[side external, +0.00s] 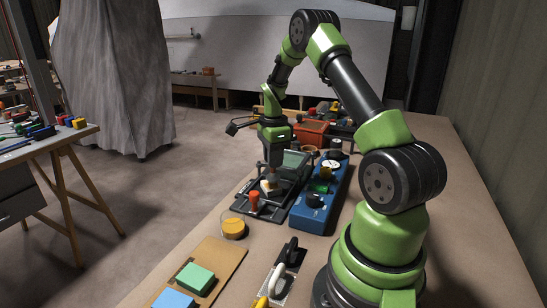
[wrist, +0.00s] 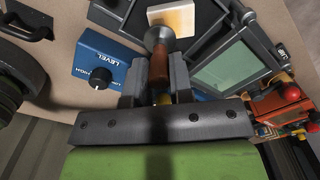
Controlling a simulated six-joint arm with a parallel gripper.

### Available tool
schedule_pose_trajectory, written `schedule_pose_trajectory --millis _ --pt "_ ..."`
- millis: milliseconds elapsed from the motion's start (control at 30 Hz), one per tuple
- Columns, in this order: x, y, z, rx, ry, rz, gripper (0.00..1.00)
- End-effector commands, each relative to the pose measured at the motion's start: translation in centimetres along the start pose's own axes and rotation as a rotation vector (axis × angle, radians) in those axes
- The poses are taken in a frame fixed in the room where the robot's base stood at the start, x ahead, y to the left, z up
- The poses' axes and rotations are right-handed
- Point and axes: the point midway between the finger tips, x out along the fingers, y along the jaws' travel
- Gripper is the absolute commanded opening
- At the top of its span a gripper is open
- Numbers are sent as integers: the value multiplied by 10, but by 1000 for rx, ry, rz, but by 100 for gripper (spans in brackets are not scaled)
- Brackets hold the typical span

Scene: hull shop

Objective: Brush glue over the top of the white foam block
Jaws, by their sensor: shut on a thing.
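My gripper (side external: 272,172) is shut on a tool with a brown handle (wrist: 160,66) and a flared grey metal end (wrist: 160,37); it points down in the side view. No bristles can be made out. In the side view the pale block (side external: 270,187) sits on the black device under my gripper. I cannot tell whether tool and block touch. A clear round dish with yellow-orange contents (side external: 233,228) stands in front of the device.
The black device has a screen (wrist: 230,67). A blue box with knobs (side external: 314,210) stands close on its right. Green (side external: 195,278) and blue (side external: 172,300) blocks lie on a board nearer the camera, beside a trowel-like tool (side external: 280,278). The table's right side is clear.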

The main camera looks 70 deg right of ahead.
Motion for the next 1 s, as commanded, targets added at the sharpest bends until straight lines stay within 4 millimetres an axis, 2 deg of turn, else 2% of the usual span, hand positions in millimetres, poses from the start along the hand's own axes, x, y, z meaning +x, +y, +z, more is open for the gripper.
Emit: schedule_pose_trajectory --millis 1000 --pt "0 -34 0 -1 1 0 0"
